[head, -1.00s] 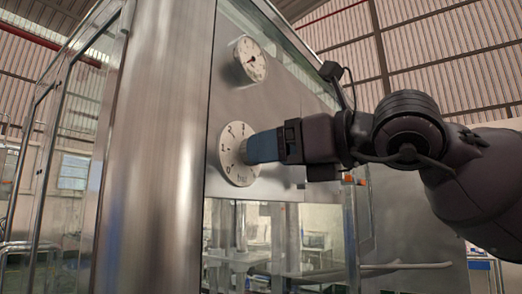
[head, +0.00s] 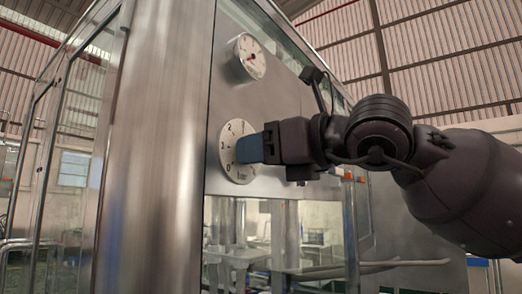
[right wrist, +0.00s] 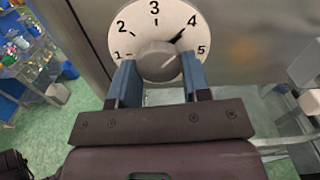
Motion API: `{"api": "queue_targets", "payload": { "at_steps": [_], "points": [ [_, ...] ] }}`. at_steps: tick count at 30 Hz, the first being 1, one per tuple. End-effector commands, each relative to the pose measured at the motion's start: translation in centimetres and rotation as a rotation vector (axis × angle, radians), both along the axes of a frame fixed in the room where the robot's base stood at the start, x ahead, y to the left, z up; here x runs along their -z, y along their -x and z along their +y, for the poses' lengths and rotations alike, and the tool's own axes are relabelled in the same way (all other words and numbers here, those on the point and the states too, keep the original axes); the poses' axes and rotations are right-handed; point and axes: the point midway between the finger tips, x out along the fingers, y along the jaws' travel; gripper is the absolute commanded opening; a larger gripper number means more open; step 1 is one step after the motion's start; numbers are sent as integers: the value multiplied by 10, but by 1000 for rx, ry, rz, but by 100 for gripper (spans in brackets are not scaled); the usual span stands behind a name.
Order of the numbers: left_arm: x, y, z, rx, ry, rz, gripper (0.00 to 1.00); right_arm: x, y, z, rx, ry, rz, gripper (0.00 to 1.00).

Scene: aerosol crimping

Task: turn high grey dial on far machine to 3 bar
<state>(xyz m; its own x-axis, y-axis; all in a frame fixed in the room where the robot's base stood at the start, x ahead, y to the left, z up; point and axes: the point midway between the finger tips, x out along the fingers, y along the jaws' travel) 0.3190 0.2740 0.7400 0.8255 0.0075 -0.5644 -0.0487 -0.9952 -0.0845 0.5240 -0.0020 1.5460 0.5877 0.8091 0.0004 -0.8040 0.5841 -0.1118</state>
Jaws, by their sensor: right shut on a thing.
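The grey dial is a round grey knob (right wrist: 157,62) in front of a white numbered plate (head: 230,153) on the far machine's steel panel. In the right wrist view the plate (right wrist: 122,38) shows 1 to 5, and a dark mark lies towards the 4. My right gripper (head: 250,149) reaches the dial from the right. In the right wrist view its two blue fingers (right wrist: 157,80) stand on either side of the knob, shut on it. In the head view the fingers hide the knob. My left gripper is not in view.
A round pressure gauge (head: 250,57) sits on the panel above the dial. A wide steel post (head: 160,150) stands left of the panel, with glass beside and below. Shelves with blue bins (right wrist: 35,50) stand at the left in the right wrist view.

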Motion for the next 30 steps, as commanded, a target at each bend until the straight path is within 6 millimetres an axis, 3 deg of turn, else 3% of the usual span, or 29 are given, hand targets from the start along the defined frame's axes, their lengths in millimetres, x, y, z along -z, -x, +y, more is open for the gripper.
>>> {"api": "queue_targets", "payload": {
  "at_steps": [11,30],
  "points": [
    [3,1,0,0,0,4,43,1,-1,0,0,59,-78,20],
    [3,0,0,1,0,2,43,-1,-2,-1,-1,355,-486,20]
  ]
}}
